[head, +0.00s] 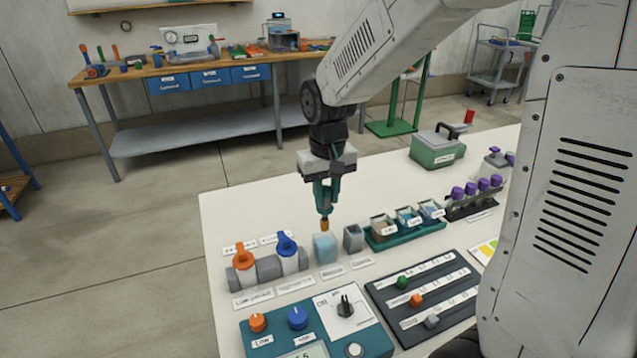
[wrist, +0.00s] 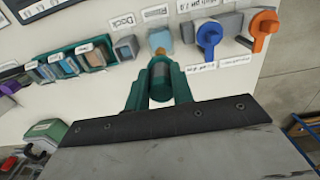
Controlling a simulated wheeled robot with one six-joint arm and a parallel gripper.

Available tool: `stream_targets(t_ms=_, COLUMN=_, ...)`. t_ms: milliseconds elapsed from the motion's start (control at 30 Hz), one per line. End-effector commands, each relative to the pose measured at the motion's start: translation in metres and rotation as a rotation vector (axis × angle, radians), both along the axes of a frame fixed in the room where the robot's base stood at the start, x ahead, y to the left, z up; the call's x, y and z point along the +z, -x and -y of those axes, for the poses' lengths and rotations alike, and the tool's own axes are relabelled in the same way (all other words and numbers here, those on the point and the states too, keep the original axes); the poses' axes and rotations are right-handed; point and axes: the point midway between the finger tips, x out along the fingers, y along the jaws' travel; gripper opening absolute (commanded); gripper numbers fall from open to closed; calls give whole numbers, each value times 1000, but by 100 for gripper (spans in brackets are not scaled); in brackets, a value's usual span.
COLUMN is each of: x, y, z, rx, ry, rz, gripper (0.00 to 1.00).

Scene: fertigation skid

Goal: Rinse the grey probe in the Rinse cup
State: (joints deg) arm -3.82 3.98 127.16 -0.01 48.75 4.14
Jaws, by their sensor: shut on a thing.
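My gripper (head: 324,203) is shut on the grey probe, pointing down over the table. The probe's grey body (wrist: 160,80) shows between the teal fingers (wrist: 159,88) in the wrist view. Its orange tip (head: 324,224) appears just above the light-blue Rinse cup (head: 325,248) and clear of it in the head view. In the wrist view the tip overlaps the cup (wrist: 160,38), so the exact gap is hard to tell. The cup's label (wrist: 157,12) lies beside it.
The grey Dock holder (head: 353,239) stands right of the cup. Two bottles with an orange cap (head: 243,256) and a blue cap (head: 286,244) stand left. A teal tray (head: 405,235) of small pots is further right. A control panel (head: 318,322) lies in front.

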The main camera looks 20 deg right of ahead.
Motion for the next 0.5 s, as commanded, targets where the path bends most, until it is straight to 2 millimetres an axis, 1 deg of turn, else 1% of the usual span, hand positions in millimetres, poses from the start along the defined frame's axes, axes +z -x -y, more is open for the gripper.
stream_targets(t_ms=167, x=-10, y=0, z=-2, rx=3, ry=0, rz=-2, gripper=0)
stream_targets(t_ms=500, x=-44, y=0, z=-4, rx=7, ry=0, rz=-2, gripper=0)
